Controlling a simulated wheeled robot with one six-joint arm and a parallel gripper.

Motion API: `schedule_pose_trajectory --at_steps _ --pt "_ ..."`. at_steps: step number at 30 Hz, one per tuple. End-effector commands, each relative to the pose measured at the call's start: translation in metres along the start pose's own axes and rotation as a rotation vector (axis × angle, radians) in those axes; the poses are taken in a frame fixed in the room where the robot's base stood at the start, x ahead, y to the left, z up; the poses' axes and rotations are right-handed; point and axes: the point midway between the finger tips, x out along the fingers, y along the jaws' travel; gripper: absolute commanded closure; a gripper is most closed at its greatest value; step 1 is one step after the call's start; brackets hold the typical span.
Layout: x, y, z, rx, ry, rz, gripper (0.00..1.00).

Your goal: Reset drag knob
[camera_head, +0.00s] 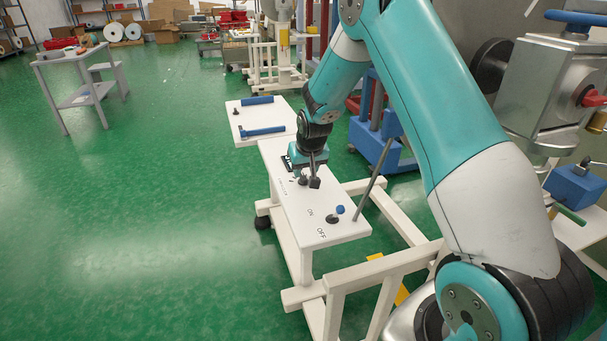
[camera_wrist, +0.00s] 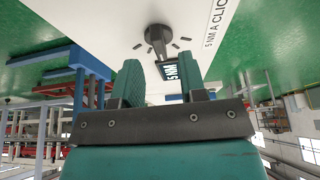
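The drag knob (camera_wrist: 158,36) is a dark round knob with a short lever, set in a white panel with tick marks around it. In the head view my gripper (camera_head: 309,160) is low over the white panel (camera_head: 285,205), partly hiding the knob area.
A dark ON/OFF switch (camera_head: 332,219) with a blue knob is at the panel's near end, and a grey rod (camera_head: 371,180) stands beside it. A second white panel (camera_head: 245,110) with blue handles lies behind. Green floor to the left is clear up to a white table (camera_head: 78,99).

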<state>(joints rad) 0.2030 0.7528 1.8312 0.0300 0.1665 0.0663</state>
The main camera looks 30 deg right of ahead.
Motion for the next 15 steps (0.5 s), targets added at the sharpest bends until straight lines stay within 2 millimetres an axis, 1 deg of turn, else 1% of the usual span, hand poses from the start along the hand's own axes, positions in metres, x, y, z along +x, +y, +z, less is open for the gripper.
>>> schedule_pose_trajectory --at_steps 1,3,6,10,15 --pt "0.008 0.0 0.0 0.0 -0.001 0.0 0.62" --pt "0.017 0.0 0.0 0.0 -0.001 0.0 0.62" --pt "0.026 0.0 0.0 0.0 -0.001 0.0 0.62" --pt "0.03 0.0 0.0 0.0 0.0 0.0 0.62" --pt "0.031 0.0 0.0 0.0 0.001 0.0 0.62"
